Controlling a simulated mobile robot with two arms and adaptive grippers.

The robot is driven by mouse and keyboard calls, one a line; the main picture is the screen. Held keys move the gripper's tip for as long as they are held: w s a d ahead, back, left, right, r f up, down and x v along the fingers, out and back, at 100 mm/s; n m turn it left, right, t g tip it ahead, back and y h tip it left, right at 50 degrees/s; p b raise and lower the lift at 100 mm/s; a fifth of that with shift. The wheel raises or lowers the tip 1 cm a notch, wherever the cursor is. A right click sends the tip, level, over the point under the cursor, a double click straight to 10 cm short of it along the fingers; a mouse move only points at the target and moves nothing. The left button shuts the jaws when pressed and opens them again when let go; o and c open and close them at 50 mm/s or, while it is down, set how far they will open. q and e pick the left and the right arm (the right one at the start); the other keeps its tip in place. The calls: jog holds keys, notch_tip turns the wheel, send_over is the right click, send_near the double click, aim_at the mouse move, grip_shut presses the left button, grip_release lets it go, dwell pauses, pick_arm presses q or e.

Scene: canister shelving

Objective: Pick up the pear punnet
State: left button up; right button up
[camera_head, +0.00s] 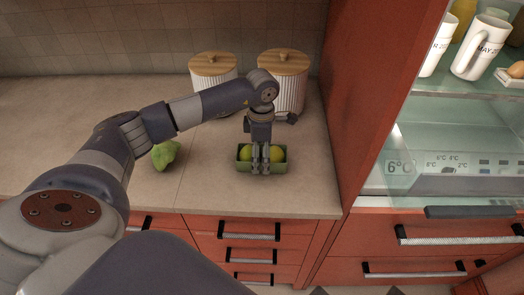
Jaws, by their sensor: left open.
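The pear punnet (242,164) is a small green tray holding yellow-green fruit (277,154), standing on the beige countertop near its front edge. My left gripper (260,171) points straight down at the middle of the punnet, its fingers in front of the tray and hiding its centre. The gripper is open. I cannot tell from this view whether the fingers touch the tray. My right gripper is out of the picture.
Two ribbed white canisters with wooden lids (283,61) stand behind the punnet. A green fruit or vegetable (164,154) lies to the left. A red cabinet panel (375,75) and an open fridge with mugs (479,47) bound the right side.

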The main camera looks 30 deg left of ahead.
pick_arm(q)
jog(key=shift+f, duration=0.65)
jog(key=c, duration=1.4)
jog(key=shift+r, duration=0.15)
